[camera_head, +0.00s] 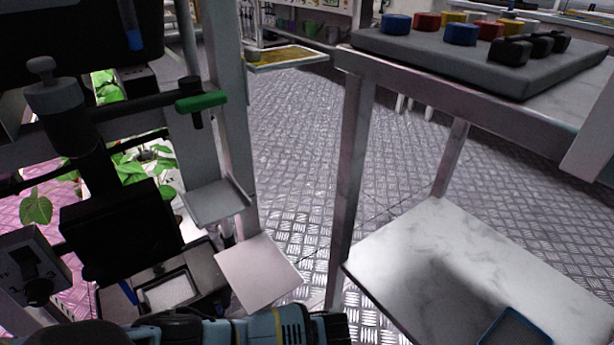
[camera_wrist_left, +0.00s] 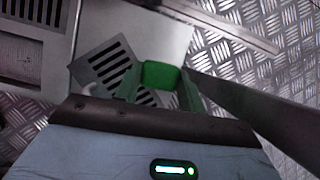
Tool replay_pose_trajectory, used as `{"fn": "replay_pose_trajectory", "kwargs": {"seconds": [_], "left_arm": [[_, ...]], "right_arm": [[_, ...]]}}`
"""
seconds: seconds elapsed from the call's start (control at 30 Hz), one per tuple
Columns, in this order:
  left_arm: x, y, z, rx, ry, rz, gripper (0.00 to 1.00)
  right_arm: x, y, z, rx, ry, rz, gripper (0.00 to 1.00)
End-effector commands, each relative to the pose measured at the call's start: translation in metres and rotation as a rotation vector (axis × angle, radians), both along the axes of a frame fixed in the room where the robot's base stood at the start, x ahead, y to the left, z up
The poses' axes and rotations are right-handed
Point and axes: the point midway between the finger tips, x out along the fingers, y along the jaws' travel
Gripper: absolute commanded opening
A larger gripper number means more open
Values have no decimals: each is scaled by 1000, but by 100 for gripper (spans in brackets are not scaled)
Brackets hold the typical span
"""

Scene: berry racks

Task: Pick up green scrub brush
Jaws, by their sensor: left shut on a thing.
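The green scrub brush (camera_wrist_left: 160,75) shows in the left wrist view as a green block between the fingers of my left gripper (camera_wrist_left: 160,90). The gripper is shut on it, and its fingers lie on either side. The brush's lower part and any bristles are hidden. A pale panel and a slotted grey plate lie beyond it in that view. In the head view, part of my blue-grey arm crosses the bottom edge, but I cannot make out its fingers or the brush there. My right gripper is in neither view.
A rack with plants and a green handle (camera_head: 200,102) stands at left, with small shelves (camera_head: 258,272) jutting out. A marble-topped table (camera_head: 460,82) at right bears a grey tray (camera_head: 440,60) with coloured round pieces. Its lower shelf (camera_head: 420,255) holds a blue-rimmed tray (camera_head: 487,334). Open floor lies between.

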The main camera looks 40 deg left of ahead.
Motion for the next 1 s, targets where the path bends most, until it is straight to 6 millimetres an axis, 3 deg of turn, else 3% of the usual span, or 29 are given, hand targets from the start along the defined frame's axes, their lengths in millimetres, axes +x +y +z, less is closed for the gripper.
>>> {"fn": "replay_pose_trajectory", "kwargs": {"seconds": [0.4, 0.6, 0.8, 1.0], "left_arm": [[-20, -79, 0, -2, 2, -3, 17], [-28, -108, -1, -1, 2, -1, 17], [-32, -124, -2, 0, 1, -1, 17], [-33, -128, -2, 1, 1, -1, 17]], "right_arm": [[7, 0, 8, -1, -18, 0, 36], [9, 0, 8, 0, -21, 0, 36], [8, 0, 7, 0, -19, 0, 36], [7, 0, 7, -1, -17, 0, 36]]}}
